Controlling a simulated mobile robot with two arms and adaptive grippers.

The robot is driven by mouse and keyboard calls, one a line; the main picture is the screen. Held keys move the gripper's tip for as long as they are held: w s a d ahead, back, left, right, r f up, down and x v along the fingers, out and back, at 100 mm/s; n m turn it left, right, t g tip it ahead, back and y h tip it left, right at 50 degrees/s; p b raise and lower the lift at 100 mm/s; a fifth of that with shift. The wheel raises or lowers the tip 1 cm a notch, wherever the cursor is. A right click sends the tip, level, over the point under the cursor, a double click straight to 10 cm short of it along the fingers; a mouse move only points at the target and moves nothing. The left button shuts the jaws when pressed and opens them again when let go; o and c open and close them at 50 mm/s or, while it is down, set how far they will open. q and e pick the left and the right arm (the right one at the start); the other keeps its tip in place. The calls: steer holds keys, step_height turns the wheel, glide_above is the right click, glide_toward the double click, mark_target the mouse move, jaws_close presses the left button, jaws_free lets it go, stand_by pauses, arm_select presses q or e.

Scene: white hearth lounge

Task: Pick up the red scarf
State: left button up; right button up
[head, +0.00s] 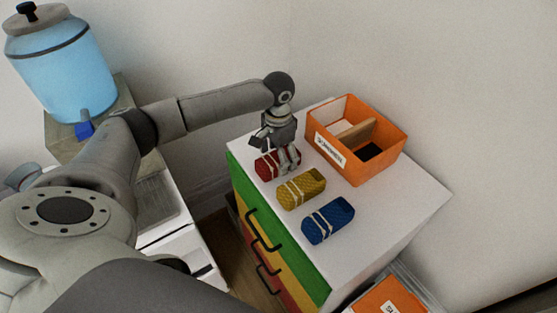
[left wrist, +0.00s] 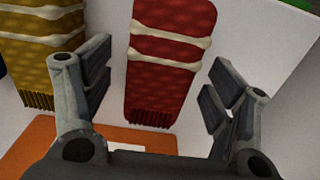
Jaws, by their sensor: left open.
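The red scarf (head: 264,168) is a rolled bundle with pale bands, lying on the white cabinet top at the far left of a row of three. My left gripper (head: 281,165) is over it and hides part of it in the head view. In the left wrist view the red scarf (left wrist: 170,65) with its fringed end lies between the two spread fingers of the open left gripper (left wrist: 160,100). A gap shows on both sides, and nothing is held. My right gripper is not in view.
A yellow scarf (head: 301,189) and a blue scarf (head: 328,220) lie beside the red one. An orange bin (head: 385,160) with a label stands behind them. The white cabinet top (head: 390,225) is clear at the right. A blue drink dispenser (head: 65,75) stands far left.

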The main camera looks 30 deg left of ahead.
arm_select(q)
step_height(320, 180, down, 2)
steer(key=shift+f, duration=0.25)
steer(key=c, duration=1.1)
steer(key=shift+c, duration=0.2)
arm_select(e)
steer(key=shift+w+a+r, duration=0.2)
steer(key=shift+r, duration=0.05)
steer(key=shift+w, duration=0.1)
